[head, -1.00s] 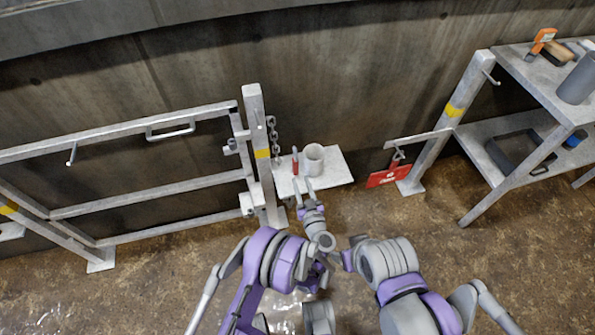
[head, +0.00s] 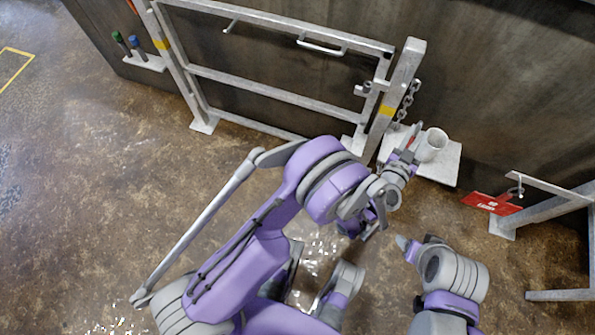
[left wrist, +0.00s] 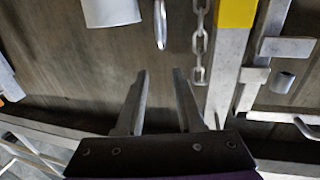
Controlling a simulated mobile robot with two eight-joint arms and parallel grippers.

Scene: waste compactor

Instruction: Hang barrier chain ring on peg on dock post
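The dock post (head: 400,82) is a pale upright with a yellow band at the end of the gate. A grey chain (head: 407,103) hangs along its right side, near a small peg (head: 416,87). In the left wrist view the chain (left wrist: 199,45) runs beside the post (left wrist: 228,75), with a thin silver loop (left wrist: 160,24) next to it; I cannot tell whether this is the chain's ring. My left gripper (head: 412,140) is just below the chain in the picture; its fingers are apart and empty in the wrist view (left wrist: 161,85). My right gripper (head: 406,243) is low, its fingers unclear.
The gate (head: 270,88) stands to the left. Open floor lies at left.

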